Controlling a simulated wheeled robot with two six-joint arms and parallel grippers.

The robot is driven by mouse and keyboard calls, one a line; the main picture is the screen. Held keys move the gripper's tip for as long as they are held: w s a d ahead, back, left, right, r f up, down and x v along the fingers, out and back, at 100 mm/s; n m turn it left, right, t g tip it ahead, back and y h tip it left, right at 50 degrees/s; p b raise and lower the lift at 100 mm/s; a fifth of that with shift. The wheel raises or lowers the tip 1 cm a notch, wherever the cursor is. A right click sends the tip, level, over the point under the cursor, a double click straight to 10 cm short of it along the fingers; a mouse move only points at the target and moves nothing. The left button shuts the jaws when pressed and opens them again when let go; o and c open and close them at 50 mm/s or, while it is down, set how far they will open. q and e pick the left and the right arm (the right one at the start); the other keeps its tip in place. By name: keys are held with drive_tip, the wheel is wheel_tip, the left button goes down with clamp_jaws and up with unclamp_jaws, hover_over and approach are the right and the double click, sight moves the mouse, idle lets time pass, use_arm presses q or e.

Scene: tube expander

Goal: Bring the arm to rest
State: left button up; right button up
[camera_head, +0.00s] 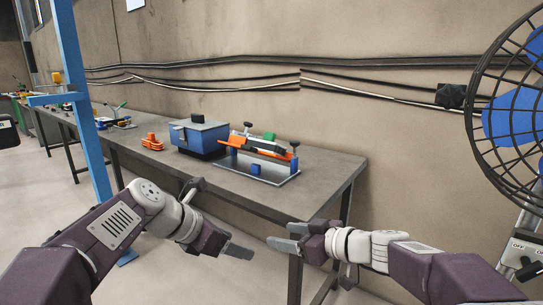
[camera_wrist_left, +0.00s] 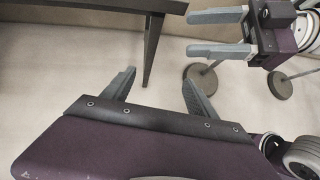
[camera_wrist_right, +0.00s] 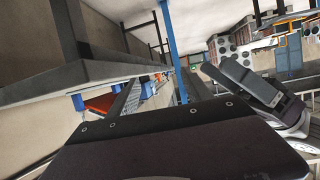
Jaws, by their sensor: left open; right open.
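My left gripper (camera_head: 236,249) hangs in front of the workbench, below its top. In the left wrist view its two fingers (camera_wrist_left: 158,90) are spread with nothing between them. My right gripper (camera_head: 285,237) is just right of it, pointing left, near the bench's front corner. The left wrist view also shows the right gripper (camera_wrist_left: 220,34), with its two fingers parted and empty. The grippers appear close together but apart. On the bench, an orange-and-black tool (camera_head: 262,146) rests across blue supports on a grey plate (camera_head: 272,178). Neither gripper touches it.
The grey workbench (camera_head: 322,182) stands by the wall. A blue box with a grey lid (camera_head: 200,139) and an orange part (camera_head: 152,142) are left of the tool. A blue post (camera_head: 79,95) rises at left. A caged fan (camera_head: 510,100) stands at right. Open floor lies in front.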

drive_tip(key=s+d+f+m+g+h, duration=0.15)
drive_tip(key=s+f+g+h, duration=0.3)
drive_tip(key=s+f, duration=0.85)
use_arm(q)
drive_tip(key=s+a+f+m+g+y, duration=0.3)
drive_tip(key=s+a+f+m, duration=0.1)
drive_tip(key=s+f+m, duration=0.75)
drive_tip(key=s+a+f+m+g+y, duration=0.25)
drive_tip(key=s+a+f+m, duration=0.4)
drive_tip(key=f+m, duration=0.7)
use_arm(e)
drive_tip(key=s+d+f+m+g+h, duration=0.4)
drive_tip(key=s+d+f+m+h, duration=0.2)
drive_tip(key=s+d+f, duration=0.55)
use_arm(q)
wheel_tip(320, 180, up, 29)
drive_tip(key=d+m+p, duration=0.1)
drive_tip(key=p, duration=2.9)
drive_tip(key=shift+d+r+m+y, duration=0.2)
drive_tip(key=shift+d+m+y, duration=0.1)
drive_tip(key=shift+y, duration=0.15)
use_arm(e)
wheel_tip(320, 180, up, 30)
drive_tip(key=w+d+m, duration=0.1)
drive_tip(key=w+m, duration=0.1)
drive_tip(key=shift+w+f, duration=0.2)
drive_tip(key=shift+w, duration=0.2)
use_arm(q)
drive_tip(key=shift+t+p, duration=0.25)
drive_tip(key=shift+p, duration=0.05)
